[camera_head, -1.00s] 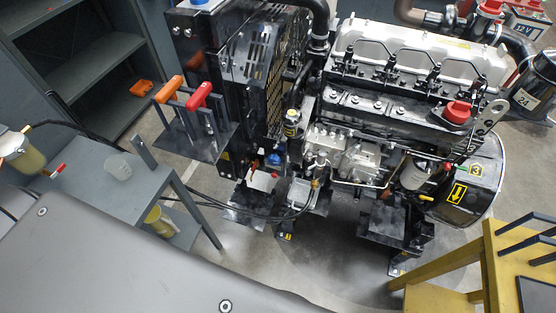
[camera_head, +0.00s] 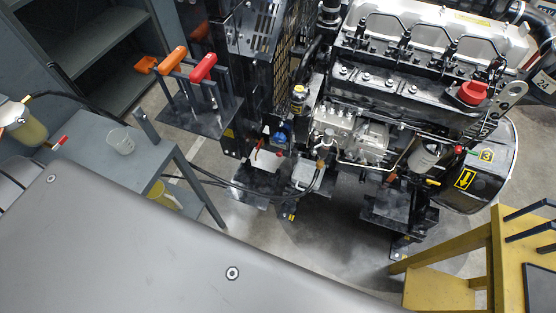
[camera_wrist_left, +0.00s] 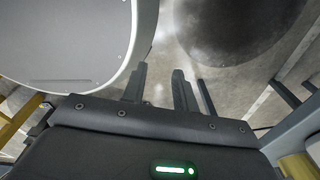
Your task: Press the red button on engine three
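The engine (camera_head: 385,95), a black and silver diesel engine, stands at the upper right in the head view. A yellow "3" label (camera_head: 487,155) is on its round black housing. A small red knob or button (camera_head: 459,150) shows just left of that label; its exact form is too small to tell. A larger red cap (camera_head: 472,92) sits higher on the engine. My left gripper (camera_wrist_left: 160,88) shows only in the left wrist view, its dark fingers apart with bare floor between them, away from any engine part. My right gripper is not in view.
A grey table (camera_head: 110,170) with a clear cup (camera_head: 121,141) stands at the left. Orange and red handles (camera_head: 203,68) rise beside the engine. A yellow stand (camera_head: 480,255) is at the lower right. Grey floor (camera_head: 330,255) lies open in front of the engine.

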